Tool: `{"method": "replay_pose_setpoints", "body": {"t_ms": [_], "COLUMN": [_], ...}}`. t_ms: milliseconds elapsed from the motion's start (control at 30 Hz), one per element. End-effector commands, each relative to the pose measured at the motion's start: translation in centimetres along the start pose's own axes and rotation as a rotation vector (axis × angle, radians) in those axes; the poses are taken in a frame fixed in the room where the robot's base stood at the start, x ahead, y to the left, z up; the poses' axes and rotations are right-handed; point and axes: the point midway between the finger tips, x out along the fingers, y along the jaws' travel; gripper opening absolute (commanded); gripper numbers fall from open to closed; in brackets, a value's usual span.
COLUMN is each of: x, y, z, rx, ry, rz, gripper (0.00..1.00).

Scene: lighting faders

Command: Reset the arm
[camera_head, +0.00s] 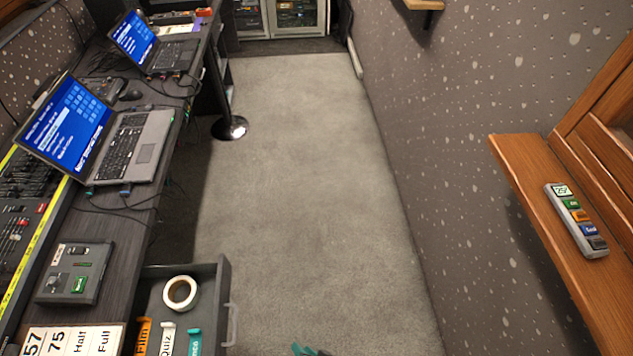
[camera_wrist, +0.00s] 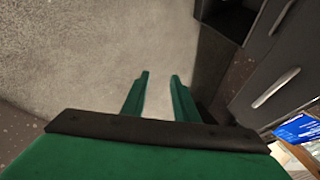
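My gripper (camera_wrist: 160,92) shows in the wrist view with two green fingers apart and bare carpet between them. It is open and empty. In the head view only a small green part of my gripper (camera_head: 308,350) shows at the bottom edge, over the carpet and to the right of the open drawer. The rest of my arm is out of the head view.
An open drawer (camera_head: 222,275) holds a tape roll (camera_head: 180,292) and labels. The left desk carries two laptops (camera_head: 140,140) and a fader console (camera_head: 20,225). A wooden ledge (camera_head: 530,195) with a small button box (camera_head: 577,222) juts from the right wall. The carpet (camera_head: 300,180) between is clear.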

Motion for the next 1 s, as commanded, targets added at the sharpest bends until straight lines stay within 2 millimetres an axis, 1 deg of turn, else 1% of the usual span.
{"method": "replay_pose_setpoints", "body": {"t_ms": [33,133,267,300,367,400,467,500,600,700,800,900,1000], "x": [-1.4,-4.3,-9.0,-10.6,-13.2,-14.9,-17.6,-19.3,-23.0,-25.7,-27.3,-27.9,-28.0], "y": [0.5,1.0,0.2,-0.3,-1.5,-2.4,-4.1,-5.3,-8.2,-10.6,-11.9,-12.5,-12.6], "z": [0.4,-0.2,-1.4,-1.9,-2.7,-3.2,-4.0,-4.5,-5.5,-6.2,-6.6,-6.8,-6.8], "rx": [-0.023,-0.084,-0.18,-0.212,-0.263,-0.298,-0.351,-0.384,-0.46,-0.515,-0.548,-0.561,-0.563], "ry": [0.051,0.176,0.341,0.393,0.471,0.522,0.598,0.646,0.749,0.823,0.866,0.884,0.886], "rz": [0.045,0.13,0.21,0.229,0.25,0.26,0.27,0.272,0.27,0.259,0.25,0.246,0.246], "gripper": [0.27,0.27,0.27,0.27,0.27,0.27,0.27,0.27,0.27,0.27,0.27,0.27,0.27]}}
